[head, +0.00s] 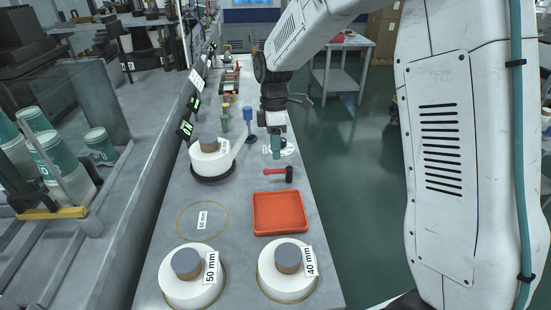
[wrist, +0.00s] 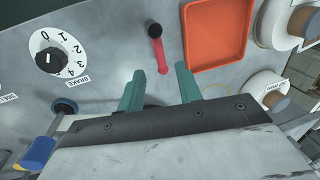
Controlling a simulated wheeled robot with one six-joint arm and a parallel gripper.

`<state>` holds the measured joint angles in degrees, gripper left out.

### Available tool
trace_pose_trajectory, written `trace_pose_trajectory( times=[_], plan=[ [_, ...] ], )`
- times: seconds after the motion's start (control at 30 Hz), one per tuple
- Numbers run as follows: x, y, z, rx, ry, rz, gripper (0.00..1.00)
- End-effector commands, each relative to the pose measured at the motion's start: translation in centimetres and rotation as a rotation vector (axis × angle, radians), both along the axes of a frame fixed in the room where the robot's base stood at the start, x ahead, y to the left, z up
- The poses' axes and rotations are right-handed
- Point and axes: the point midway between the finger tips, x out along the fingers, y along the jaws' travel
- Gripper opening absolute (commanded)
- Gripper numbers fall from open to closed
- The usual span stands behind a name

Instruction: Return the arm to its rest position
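My gripper (head: 276,156) hangs from my arm over the right part of the grey bench, pointing down. In the wrist view its two green fingers (wrist: 160,72) stand apart with nothing held between them, so it is open. A white dial marked BRAKE (wrist: 54,48) is to the left of the fingers there. In the head view the gripper partly hides it.
A red tray (head: 280,213) lies empty nearer me. Green cups (head: 52,155) stand left. Open floor (head: 350,180) lies right.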

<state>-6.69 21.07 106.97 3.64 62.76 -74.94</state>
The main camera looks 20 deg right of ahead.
Motion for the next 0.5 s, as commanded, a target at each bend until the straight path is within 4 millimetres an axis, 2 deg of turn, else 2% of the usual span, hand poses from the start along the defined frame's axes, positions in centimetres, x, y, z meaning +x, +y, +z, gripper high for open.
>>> trace_pose_trajectory(
  times=[0.1,0.2,0.5],
  plan=[
    [0.4,-0.1,1.5,0.0,-0.003,0.0,0.35],
    [0.4,-0.1,2.2,0.0,0.0,0.0,0.35],
    [0.5,-0.1,2.4,0.0,0.0,0.0,0.35]
  ],
)
